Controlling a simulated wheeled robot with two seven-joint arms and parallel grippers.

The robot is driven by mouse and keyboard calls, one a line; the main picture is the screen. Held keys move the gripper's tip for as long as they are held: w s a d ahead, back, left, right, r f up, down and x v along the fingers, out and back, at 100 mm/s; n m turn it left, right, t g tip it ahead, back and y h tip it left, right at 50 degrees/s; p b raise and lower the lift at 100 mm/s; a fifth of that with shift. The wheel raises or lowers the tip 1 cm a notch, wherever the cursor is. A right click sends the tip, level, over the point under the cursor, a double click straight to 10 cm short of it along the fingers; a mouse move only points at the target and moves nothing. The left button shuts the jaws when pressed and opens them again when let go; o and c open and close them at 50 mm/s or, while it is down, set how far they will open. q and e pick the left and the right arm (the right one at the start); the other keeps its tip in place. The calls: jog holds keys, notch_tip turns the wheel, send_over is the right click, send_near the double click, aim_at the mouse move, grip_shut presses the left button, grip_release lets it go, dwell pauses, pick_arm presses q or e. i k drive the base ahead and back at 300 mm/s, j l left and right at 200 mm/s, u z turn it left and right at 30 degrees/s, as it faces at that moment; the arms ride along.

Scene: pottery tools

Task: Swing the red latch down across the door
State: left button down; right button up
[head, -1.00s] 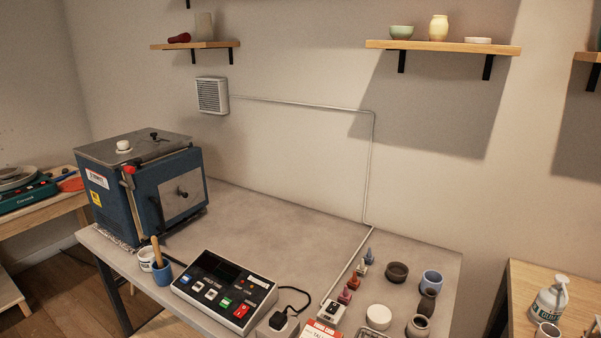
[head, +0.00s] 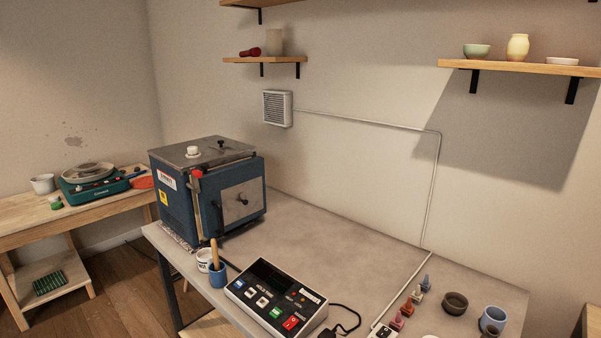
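A blue kiln (head: 185,205) with a grey metal top stands at the left end of the grey table. Its door (head: 243,202) faces right and front, with a pale metal panel and a dark knob, and looks shut. The red latch (head: 197,174) is at the upper front corner of the kiln, beside the door's left edge, on a pale upright bar. It appears raised, not lying across the door. A dark handle (head: 217,217) is below it. Neither of my grippers is in view.
A control box (head: 276,295) with coloured buttons lies in front of the kiln. A blue cup (head: 218,275) with a wooden-handled tool and a white jar (head: 204,260) stand by the kiln's front corner. The table (head: 340,245) is clear right of the kiln.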

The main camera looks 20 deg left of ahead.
aim_at(195, 174)
jog(key=u, duration=1.2)
jog(key=z, duration=0.35)
jog(key=i+j+z, duration=0.2)
jog(key=j+z, duration=0.25)
jog(key=j, duration=0.4)
jog(key=j+z, duration=0.5)
jog(key=j, duration=0.3)
